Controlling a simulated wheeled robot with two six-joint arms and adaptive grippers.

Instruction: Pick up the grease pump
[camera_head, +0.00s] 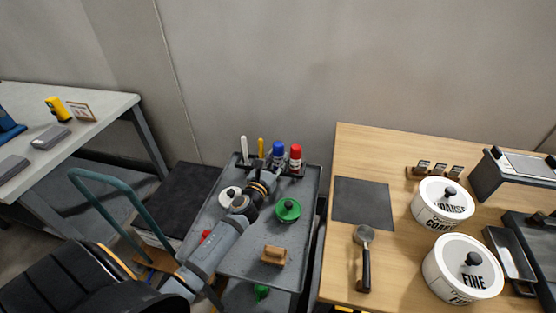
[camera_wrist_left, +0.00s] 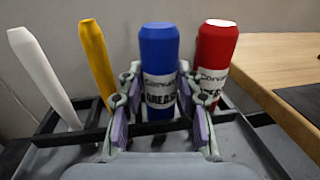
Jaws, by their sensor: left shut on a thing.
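The blue grease pump (camera_head: 278,149), a blue cylinder with a white label, stands upright in the black rack at the back of the grey cart. In the left wrist view the blue pump (camera_wrist_left: 159,52) is between my left gripper's fingers (camera_wrist_left: 158,105), and its label partly reads "GREASE". My left gripper (camera_head: 268,173) is shut on it; the fingers cover the label's sides. A similar red container (camera_wrist_left: 216,55) with a white label stands just right of it, close to the right finger. My right gripper is not in view.
A white stick (camera_wrist_left: 45,75) and a yellow stick (camera_wrist_left: 97,62) stand left in the rack (camera_wrist_left: 95,135). The cart (camera_head: 240,262) also holds a green lidded pot (camera_head: 287,209) and a wooden-handled brush (camera_head: 273,255). The wooden table (camera_head: 345,145) adjoins on the right.

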